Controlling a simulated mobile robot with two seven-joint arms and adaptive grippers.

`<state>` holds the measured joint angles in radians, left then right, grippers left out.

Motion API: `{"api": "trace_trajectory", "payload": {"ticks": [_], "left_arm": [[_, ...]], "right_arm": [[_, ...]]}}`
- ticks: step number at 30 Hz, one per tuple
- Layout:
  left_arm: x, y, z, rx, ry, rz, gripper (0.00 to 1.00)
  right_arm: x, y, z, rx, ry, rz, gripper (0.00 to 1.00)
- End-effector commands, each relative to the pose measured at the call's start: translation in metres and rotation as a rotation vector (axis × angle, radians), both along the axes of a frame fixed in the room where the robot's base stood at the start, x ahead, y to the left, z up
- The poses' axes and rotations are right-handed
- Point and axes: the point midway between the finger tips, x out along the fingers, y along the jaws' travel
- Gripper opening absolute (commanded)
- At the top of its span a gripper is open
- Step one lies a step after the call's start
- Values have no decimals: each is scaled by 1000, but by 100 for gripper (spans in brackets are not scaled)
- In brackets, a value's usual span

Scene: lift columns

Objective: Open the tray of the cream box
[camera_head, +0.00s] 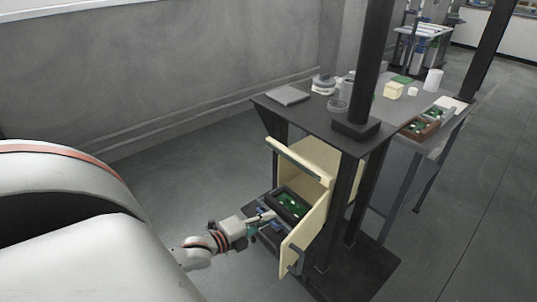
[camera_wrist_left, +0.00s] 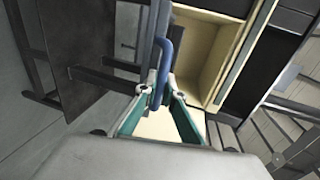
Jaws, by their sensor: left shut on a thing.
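The cream box (camera_head: 325,158) stands under the dark table. Its dark tray (camera_head: 303,201) shows low down, sticking out of the box, with green boards (camera_head: 291,204) in it. My left gripper (camera_head: 267,216) is at the tray's front. In the left wrist view, the teal fingers of my left gripper (camera_wrist_left: 160,98) are shut on a blue handle (camera_wrist_left: 165,62), in front of the cream interior (camera_wrist_left: 200,50). What the handle is fixed to is partly hidden by my gripper. My right gripper is not in view.
A cream panel (camera_head: 307,228) with a dark handle stands open right of the tray. The tabletop (camera_head: 310,108) carries several small items and a dark post (camera_head: 372,70). The floor left of the table is clear.

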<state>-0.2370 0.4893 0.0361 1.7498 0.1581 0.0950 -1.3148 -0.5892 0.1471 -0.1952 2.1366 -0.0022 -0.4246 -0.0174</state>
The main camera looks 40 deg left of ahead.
Motion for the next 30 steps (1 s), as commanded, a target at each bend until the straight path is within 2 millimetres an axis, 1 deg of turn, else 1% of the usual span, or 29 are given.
{"api": "trace_trajectory", "payload": {"ticks": [3,4,5,6,15,19,23,30], "left_arm": [[0,-1,-1,-1,1,-1,0],[0,-1,-1,-1,1,-1,14],[0,-1,-1,-1,1,-1,21],[0,-1,-1,0,1,-1,26],[0,0,0,0,1,0,26],[-6,0,0,-1,2,0,26],[-22,1,3,0,3,0,26],[-67,5,12,0,4,0,26]], "right_arm": [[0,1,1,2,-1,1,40],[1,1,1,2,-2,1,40],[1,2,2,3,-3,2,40],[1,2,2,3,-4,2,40],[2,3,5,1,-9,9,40],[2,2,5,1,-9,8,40],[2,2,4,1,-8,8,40],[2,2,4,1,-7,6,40]]}}
